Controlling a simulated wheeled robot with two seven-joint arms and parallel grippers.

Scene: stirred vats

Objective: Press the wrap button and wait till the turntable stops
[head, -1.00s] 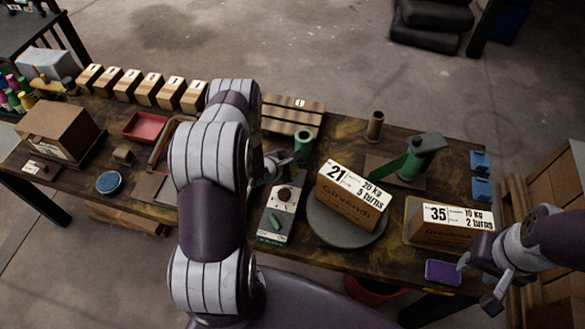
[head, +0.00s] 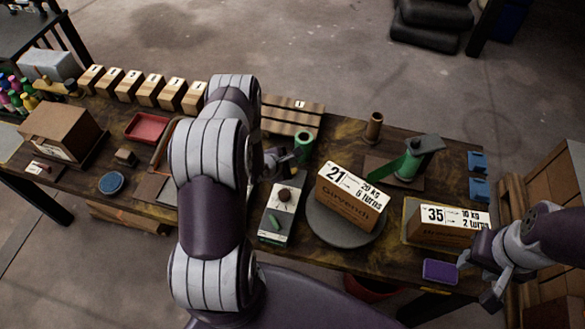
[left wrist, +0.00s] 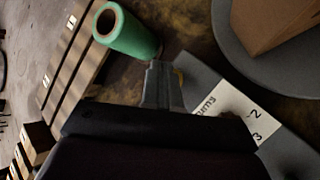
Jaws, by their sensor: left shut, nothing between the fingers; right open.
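The control panel (head: 279,214) lies on the table with a dark reddish round knob (head: 285,195) and a green elongated control (head: 274,221). I cannot tell which control is the wrap button. In the left wrist view the panel's white label (left wrist: 225,112) shows. My left gripper (head: 283,162) is shut and empty, just beyond the panel's far end. My right gripper (head: 488,285) is open and empty at the right.
A green roll (head: 304,146) stands close to my left gripper. A green wrap stand (head: 410,160) is behind the turntable. A carton marked 35 (head: 440,232) and a purple block (head: 440,271) lie to the right. Wooden blocks (head: 150,88) line the back left.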

